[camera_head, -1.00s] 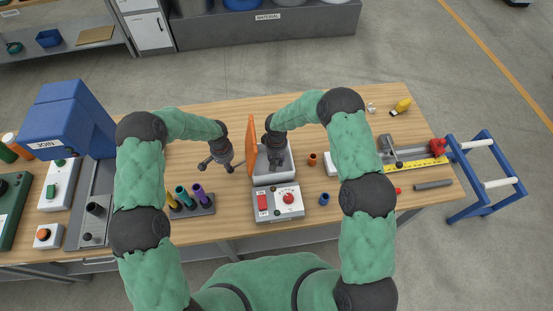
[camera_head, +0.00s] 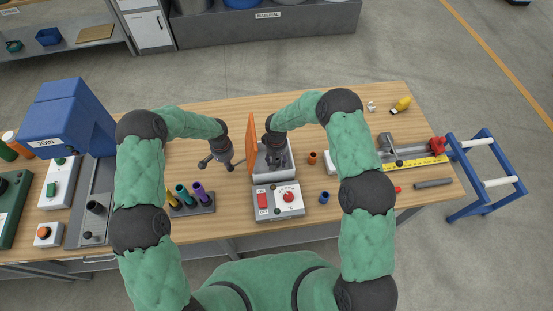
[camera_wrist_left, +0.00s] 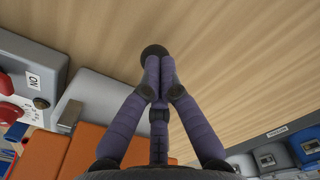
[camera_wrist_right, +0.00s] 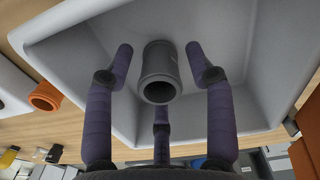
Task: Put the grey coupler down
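The grey coupler (camera_wrist_right: 159,72) is a short ribbed tube in the right wrist view. It rests in the pale grey tray (camera_wrist_right: 229,24), its open end towards the camera. My right gripper (camera_wrist_right: 159,60) is open around it, with a gap between the coupler and the finger on each side. In the head view this gripper (camera_head: 275,157) is down in the tray (camera_head: 291,172). My left gripper (camera_head: 221,163) hovers over the bare wood left of the orange panel. In the left wrist view its fingertips (camera_wrist_left: 157,90) are together. A dark round thing (camera_wrist_left: 153,50) shows at their tips; I cannot tell what it is.
An upright orange panel (camera_head: 252,145) stands at the tray's left side. A switch box (camera_head: 278,203) is in front. An orange coupler (camera_head: 312,158) and a blue one (camera_head: 324,198) stand to the right. A rack of coloured tubes (camera_head: 205,207) stands at left.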

